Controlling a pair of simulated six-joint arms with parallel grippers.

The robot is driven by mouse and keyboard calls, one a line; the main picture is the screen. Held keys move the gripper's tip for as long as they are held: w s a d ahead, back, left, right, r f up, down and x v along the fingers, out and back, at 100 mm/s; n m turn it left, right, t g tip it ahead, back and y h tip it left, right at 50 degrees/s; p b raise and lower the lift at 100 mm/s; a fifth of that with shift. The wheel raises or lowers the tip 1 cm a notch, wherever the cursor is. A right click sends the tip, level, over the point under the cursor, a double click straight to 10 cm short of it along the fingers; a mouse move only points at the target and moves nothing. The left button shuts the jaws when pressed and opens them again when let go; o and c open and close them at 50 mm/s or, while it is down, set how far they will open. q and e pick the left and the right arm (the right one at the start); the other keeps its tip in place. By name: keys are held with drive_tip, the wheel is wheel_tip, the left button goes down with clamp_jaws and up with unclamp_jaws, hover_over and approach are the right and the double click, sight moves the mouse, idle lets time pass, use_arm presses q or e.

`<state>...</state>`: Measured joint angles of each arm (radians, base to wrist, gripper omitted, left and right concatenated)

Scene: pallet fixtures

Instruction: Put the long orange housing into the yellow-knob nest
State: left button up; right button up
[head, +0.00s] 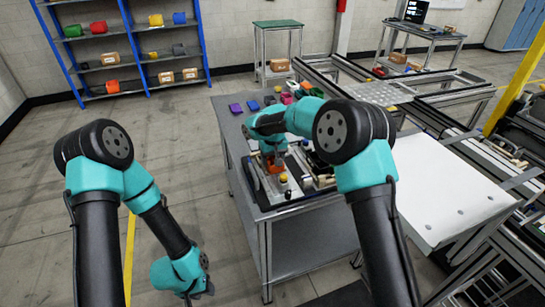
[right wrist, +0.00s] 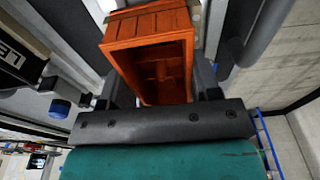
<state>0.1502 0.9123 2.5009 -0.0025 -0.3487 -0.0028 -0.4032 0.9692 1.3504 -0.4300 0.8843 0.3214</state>
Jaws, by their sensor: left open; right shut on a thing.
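The long orange housing (head: 264,166) is in my right gripper (head: 272,157), low over the fixture table. In the right wrist view the housing (right wrist: 150,60) is an open orange box between the two dark fingers (right wrist: 158,92), with its hollow side facing the camera. A yellow knob (head: 283,178) stands on a light plate just in front of the housing. The nest beside the knob is largely hidden by the gripper and housing, so I cannot tell whether the housing touches it. My left gripper (head: 189,294) hangs open and empty, low at the left, away from the table.
Several coloured parts, including a purple one (head: 235,108), lie at the back of the fixture table (head: 236,150). A blue knob (right wrist: 60,108) stands left of the housing in the right wrist view. A white panel (head: 450,190) lies to the right. The floor at left is clear.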

drive_tip(key=shift+f, duration=0.35)
drive_tip(key=o, duration=1.1)
drive_tip(key=shift+c, duration=0.2)
wheel_tip(320, 180, up, 17)
drive_tip(key=s, duration=0.2)
drive_tip(key=shift+d+r, duration=0.15)
drive_tip(key=shift+d, duration=0.2)
